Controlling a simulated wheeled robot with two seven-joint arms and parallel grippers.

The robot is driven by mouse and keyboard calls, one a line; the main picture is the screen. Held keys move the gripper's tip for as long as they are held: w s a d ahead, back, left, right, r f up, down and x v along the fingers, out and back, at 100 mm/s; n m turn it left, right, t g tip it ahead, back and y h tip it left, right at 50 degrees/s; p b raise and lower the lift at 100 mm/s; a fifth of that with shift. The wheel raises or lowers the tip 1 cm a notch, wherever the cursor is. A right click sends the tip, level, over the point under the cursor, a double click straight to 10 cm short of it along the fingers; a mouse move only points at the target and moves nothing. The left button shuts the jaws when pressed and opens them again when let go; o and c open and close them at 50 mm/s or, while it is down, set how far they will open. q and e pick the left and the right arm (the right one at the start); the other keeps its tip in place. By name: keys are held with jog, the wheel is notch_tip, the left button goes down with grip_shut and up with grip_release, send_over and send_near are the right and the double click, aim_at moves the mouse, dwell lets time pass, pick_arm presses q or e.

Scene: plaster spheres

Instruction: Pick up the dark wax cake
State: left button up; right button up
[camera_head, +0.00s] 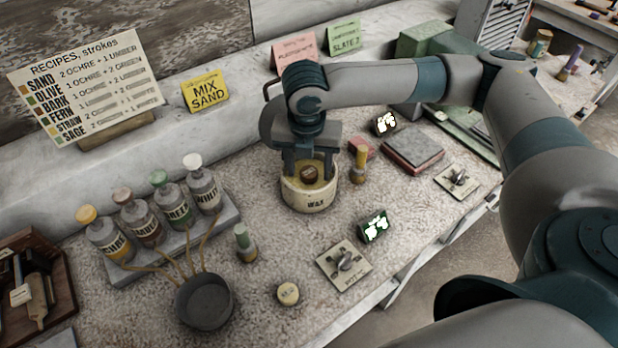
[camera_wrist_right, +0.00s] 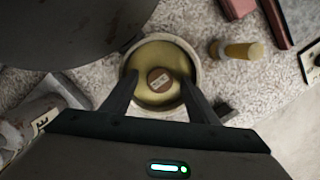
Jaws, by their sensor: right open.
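The dark wax cake (camera_head: 310,174) is a small brown disc inside a cream round pot labelled WAX (camera_head: 309,198). In the right wrist view the cake (camera_wrist_right: 159,80) lies in the middle of the pot's yellowish inside, with a pale label on top. My right gripper (camera_head: 310,174) points down over the pot, its fingers apart on either side of the cake. In the right wrist view the open fingers (camera_wrist_right: 160,82) reach over the pot's rim, and the cake shows clear between them. I cannot tell the exact finger depth. My left gripper is not in view.
A yellow-handled tool (camera_head: 359,165) stands right of the pot. A green display (camera_head: 374,226) and a switch plate (camera_head: 344,264) lie in front. Labelled bottles (camera_head: 204,184) and a dark pan (camera_head: 204,301) stand left. A yellow MIX SAND card (camera_head: 205,91) is behind.

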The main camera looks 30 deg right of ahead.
dwell(0.5)
jog(key=c, duration=1.1)
